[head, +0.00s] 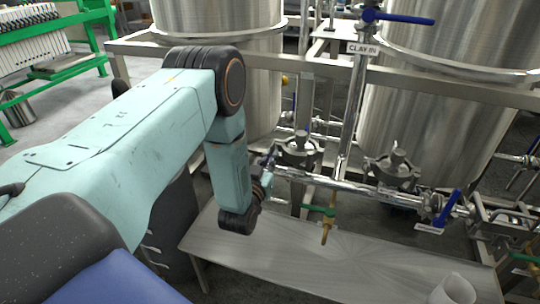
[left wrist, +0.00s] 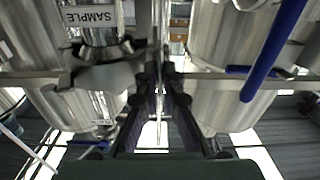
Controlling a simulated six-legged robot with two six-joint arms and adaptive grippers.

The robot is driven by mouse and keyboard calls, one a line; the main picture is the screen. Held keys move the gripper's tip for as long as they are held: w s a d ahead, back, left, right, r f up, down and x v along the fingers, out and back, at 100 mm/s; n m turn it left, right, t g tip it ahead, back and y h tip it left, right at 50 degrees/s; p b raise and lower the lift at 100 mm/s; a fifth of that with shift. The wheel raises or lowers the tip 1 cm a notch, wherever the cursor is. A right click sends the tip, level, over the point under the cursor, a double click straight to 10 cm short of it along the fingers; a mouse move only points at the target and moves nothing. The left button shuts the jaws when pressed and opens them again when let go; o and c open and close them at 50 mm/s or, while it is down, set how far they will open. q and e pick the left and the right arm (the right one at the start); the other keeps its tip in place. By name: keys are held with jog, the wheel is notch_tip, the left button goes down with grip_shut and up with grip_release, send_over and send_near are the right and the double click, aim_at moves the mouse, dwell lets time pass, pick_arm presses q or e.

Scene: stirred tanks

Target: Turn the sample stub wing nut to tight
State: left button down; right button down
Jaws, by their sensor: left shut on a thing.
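My left gripper (head: 268,168) is at the left end of the horizontal steel pipe in the head view, partly hidden behind my wrist. In the left wrist view, its two dark fingers (left wrist: 160,78) are close together, shut on a thin upright piece, which I take to be the wing nut; the fingers hide most of it. Just left of the fingertips is a steel clamp (left wrist: 105,73) around a stub, below a plate reading SAMPLE (left wrist: 90,15). How far the nut is turned cannot be told. My right gripper is not in view.
Steel tanks (head: 440,120) stand behind a metal frame rail (head: 420,83). A CLAY IN plate (head: 362,49), a blue valve handle (head: 405,18), another blue handle (head: 447,208) and a green-handled tap (head: 320,210) crowd the pipework.

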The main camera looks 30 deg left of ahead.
pick_arm(q)
jog(key=shift+f, duration=0.15)
dwell(0.4)
jog(key=c, duration=1.5)
grip_release()
jog(key=v, duration=1.2)
